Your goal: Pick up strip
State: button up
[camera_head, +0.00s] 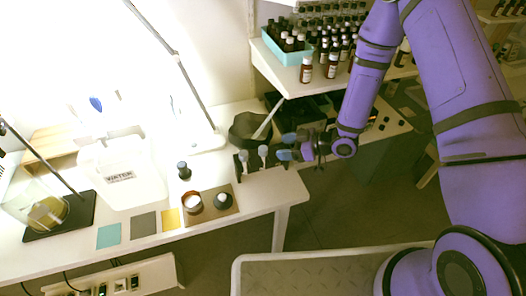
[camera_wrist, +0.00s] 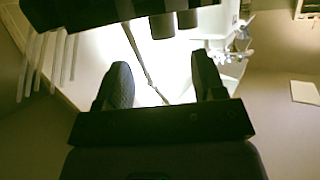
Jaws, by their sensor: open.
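In the head view a pale, thin strip (camera_head: 268,118) leans diagonally out of a dark pot (camera_head: 245,132) at the back right of the table. My gripper (camera_head: 286,147) is at the table's right edge, in front of and to the right of the pot. In the wrist view several pale, narrow strips (camera_wrist: 46,64) show side by side at the left, outside the fingers. My gripper (camera_wrist: 162,82) is open there, its two dark fingers apart with nothing held between them. A dark body across the top hides part of that view.
Small upright items (camera_head: 262,153) stand close left of my gripper. The white table (camera_head: 252,199) also bears a water jug (camera_head: 122,160), a lamp, coloured squares and small jars. A shelf with several bottles (camera_head: 306,70) is behind.

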aim_at(266, 148)
jog(key=shift+x, duration=3.25)
jog(key=shift+s+a, duration=0.1)
jog(key=shift+s, duration=0.1)
jog(key=c, duration=0.9)
